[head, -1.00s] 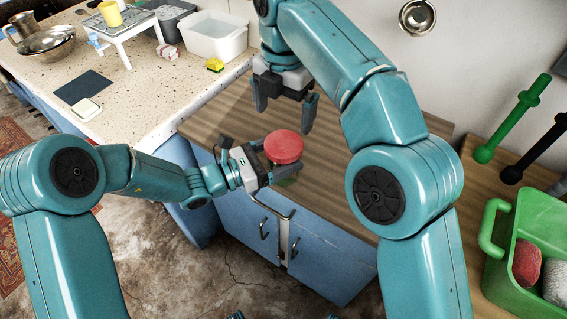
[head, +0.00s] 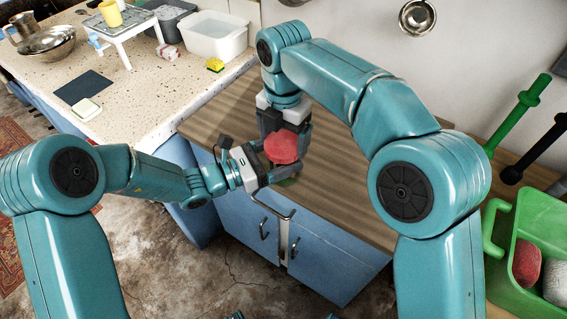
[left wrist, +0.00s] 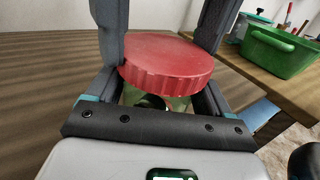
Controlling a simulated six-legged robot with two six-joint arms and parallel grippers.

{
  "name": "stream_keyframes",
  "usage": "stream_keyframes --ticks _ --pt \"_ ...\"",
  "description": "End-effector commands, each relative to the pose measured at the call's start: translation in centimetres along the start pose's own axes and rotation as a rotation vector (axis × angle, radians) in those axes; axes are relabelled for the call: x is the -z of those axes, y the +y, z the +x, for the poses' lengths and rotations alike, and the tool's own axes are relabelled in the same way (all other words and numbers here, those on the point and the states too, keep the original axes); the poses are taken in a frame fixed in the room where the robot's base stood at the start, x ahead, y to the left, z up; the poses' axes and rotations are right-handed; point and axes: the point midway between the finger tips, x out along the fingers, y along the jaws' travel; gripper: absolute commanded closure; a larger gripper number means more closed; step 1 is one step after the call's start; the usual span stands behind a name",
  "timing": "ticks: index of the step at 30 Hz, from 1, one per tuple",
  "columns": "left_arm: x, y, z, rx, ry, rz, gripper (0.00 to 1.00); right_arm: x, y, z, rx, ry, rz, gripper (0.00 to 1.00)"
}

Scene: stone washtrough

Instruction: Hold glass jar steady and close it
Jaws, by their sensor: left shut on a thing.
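The glass jar (left wrist: 178,103) is mostly hidden; its greenish side shows below the red lid in the left wrist view. The round red lid (head: 281,149) sits on top of the jar and also shows with a ribbed edge in the left wrist view (left wrist: 168,68). My left gripper (head: 276,178) is shut on the jar from the side, below the lid. My right gripper (head: 284,140) points down from above, its open fingers on either side of the lid. Whether they touch the lid is unclear.
The jar is above a brown wooden counter (head: 335,195) over blue cabinets (head: 300,248). A green bin (head: 508,235) with stones stands at the right. A speckled counter (head: 130,95) with a white tub (head: 214,38) and a yellow sponge (head: 215,65) is at the left.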

Motion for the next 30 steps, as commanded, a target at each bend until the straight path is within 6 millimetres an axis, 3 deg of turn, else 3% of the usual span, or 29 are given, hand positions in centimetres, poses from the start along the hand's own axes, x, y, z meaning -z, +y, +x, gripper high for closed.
stream_keyframes --ticks 1,2,3,7,10,30 --pt "0.16 0.04 -0.04 -0.002 0.004 -0.001 1.0 0.0 -0.04 0.01 0.002 0.0 0.0 0.36" --pt "0.16 0.04 -0.04 -0.002 0.004 -0.002 1.0 0.0 -0.05 0.01 0.002 0.0 0.0 0.46" --pt "0.16 0.04 -0.04 -0.002 0.004 -0.002 1.0 0.0 -0.05 0.0 0.002 0.0 0.0 0.48" --pt "0.17 0.05 -0.05 -0.002 0.004 -0.002 1.0 0.0 -0.06 0.0 0.002 0.0 0.037 0.48" --pt "0.18 0.06 -0.05 -0.003 0.004 -0.002 1.0 -0.01 -0.07 0.01 0.003 0.0 0.189 0.49" --pt "0.21 0.12 -0.07 -0.005 0.005 -0.004 1.0 0.03 -0.13 0.17 0.005 -0.003 2.008 0.48"
